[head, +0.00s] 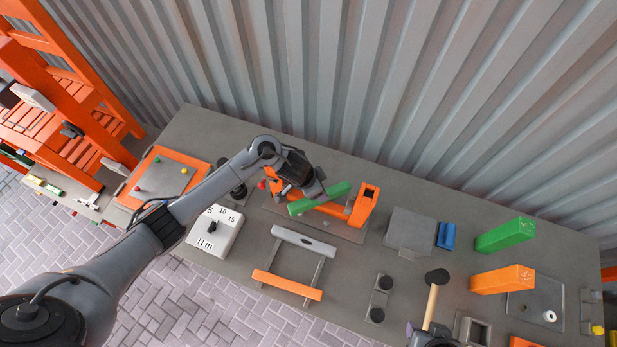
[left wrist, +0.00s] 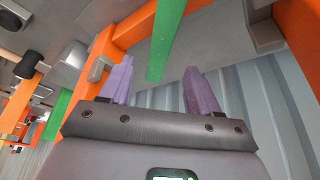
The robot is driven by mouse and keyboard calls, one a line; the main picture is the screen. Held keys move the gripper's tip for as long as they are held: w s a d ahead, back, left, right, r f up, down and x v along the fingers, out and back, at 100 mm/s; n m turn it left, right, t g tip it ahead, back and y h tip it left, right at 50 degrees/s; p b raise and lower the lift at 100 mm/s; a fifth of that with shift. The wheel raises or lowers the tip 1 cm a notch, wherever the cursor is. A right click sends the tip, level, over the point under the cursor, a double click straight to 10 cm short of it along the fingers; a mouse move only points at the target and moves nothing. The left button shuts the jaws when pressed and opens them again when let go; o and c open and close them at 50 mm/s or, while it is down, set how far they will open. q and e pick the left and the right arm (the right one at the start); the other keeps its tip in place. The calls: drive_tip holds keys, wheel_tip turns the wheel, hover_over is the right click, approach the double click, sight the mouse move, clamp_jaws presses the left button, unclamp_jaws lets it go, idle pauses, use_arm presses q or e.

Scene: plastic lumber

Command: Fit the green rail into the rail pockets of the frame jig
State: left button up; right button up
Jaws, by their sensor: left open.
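The green rail (head: 320,198) is a long flat bar lying at a slant over an orange fixture (head: 361,207) at the back of the bench. My left gripper (head: 309,193) is at the left part of the rail. In the left wrist view, my two purple fingers (left wrist: 160,88) are spread apart, and the rail (left wrist: 163,42) shows beyond and between their tips. I cannot tell whether they touch it. An open frame with an orange front bar (head: 287,284) and a grey back bar (head: 304,242) stands nearer the front; it looks like the frame jig.
A white torque box (head: 215,231) stands left of the open frame. A mallet (head: 431,304), a green block (head: 505,235) and an orange block (head: 502,279) are to the right. A grey plate (head: 409,229) and blue block (head: 446,235) lie right of the orange fixture. A corrugated wall rises behind.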

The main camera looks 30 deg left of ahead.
use_arm(q)
drive_tip(key=p+v, duration=0.2)
drive_tip(key=v, duration=0.8)
drive_tip(key=s+d+t, duration=0.3)
drive_tip(key=s+d, duration=0.2)
drive_tip(key=d, duration=0.1)
drive_tip(key=s+a+n+g+y, duration=0.1)
drive_tip(key=s+a+n, duration=0.2)
drive_tip(key=s, duration=0.5)
drive_tip(key=s+a+r+n+g+y, duration=0.1)
drive_tip(key=s+a+n+g, duration=0.1)
drive_tip(key=s+a, duration=0.4)
drive_tip(key=s, duration=0.3)
drive_tip(key=shift+a+r+n+y, duration=0.2)
drive_tip(key=shift+a+n+y, duration=0.1)
drive_tip(key=shift+n, duration=0.1)
drive_tip(key=shift+w+r+p, duration=0.1)
drive_tip(key=shift+p, duration=0.2)
wheel_tip(320, 180, up, 5)
drive_tip(key=p, duration=0.5)
drive_tip(key=shift+r, duration=0.1)
